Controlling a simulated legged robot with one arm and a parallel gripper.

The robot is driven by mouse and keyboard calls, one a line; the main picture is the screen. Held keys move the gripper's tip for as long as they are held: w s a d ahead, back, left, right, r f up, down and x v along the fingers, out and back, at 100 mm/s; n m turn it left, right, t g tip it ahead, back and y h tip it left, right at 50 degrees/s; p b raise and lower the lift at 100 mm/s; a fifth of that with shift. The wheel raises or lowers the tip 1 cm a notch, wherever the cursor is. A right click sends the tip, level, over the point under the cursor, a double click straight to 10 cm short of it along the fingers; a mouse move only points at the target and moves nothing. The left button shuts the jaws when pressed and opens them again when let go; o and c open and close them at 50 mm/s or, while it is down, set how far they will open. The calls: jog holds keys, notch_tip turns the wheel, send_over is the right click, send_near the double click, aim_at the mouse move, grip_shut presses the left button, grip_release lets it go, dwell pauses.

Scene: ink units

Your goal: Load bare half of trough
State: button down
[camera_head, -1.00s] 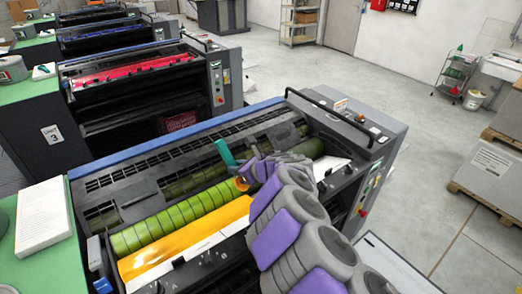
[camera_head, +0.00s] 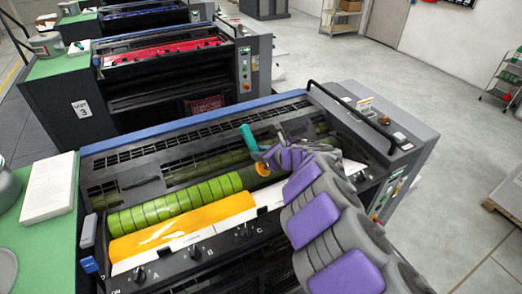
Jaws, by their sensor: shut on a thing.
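The ink trough runs along the front of the nearest press. Its left half holds yellow-orange ink (camera_head: 185,223), and a white bare strip of the trough (camera_head: 353,167) shows further right. My gripper (camera_head: 262,154) is over the rollers, near the ink's right end. It is shut on a teal-handled tool (camera_head: 248,138) that slants up to the left. A yellow-orange blob (camera_head: 262,169) shows just below the gripper; it looks like ink on the tool, but its contact is unclear. My arm hides part of the trough's right half.
Green rollers (camera_head: 175,207) lie behind the trough. Knobs marked A, B and C (camera_head: 195,253) line the press front. A black rail (camera_head: 350,117) rises at the right end. A white pad (camera_head: 50,188) lies on the green-topped side table (camera_head: 40,250) at left.

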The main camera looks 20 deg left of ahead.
aim_at(268, 174)
jog(key=d+f+b, duration=0.1)
jog(key=f, duration=0.1)
jog(key=d+f+b, duration=0.1)
jog(key=f+b, duration=0.1)
jog(key=shift+d, duration=0.1)
jog(key=f+b, duration=0.2)
jog(key=b, duration=0.1)
jog(key=f+b, duration=0.1)
jog(key=f, duration=0.1)
jog(key=shift+s+a+f+b, duration=0.1)
jog(key=shift+a+b, duration=0.15)
jog(key=shift+b, duration=0.1)
jog(key=shift+d+f, duration=0.1)
jog(key=shift+f, duration=0.05)
jog(key=shift+d, duration=0.5)
jog(key=shift+a, duration=0.15)
jog(key=shift+a, duration=0.25)
jog(key=shift+d+f+b, duration=0.15)
jog(key=shift+d+b, duration=0.15)
jog(key=shift+b, duration=0.25)
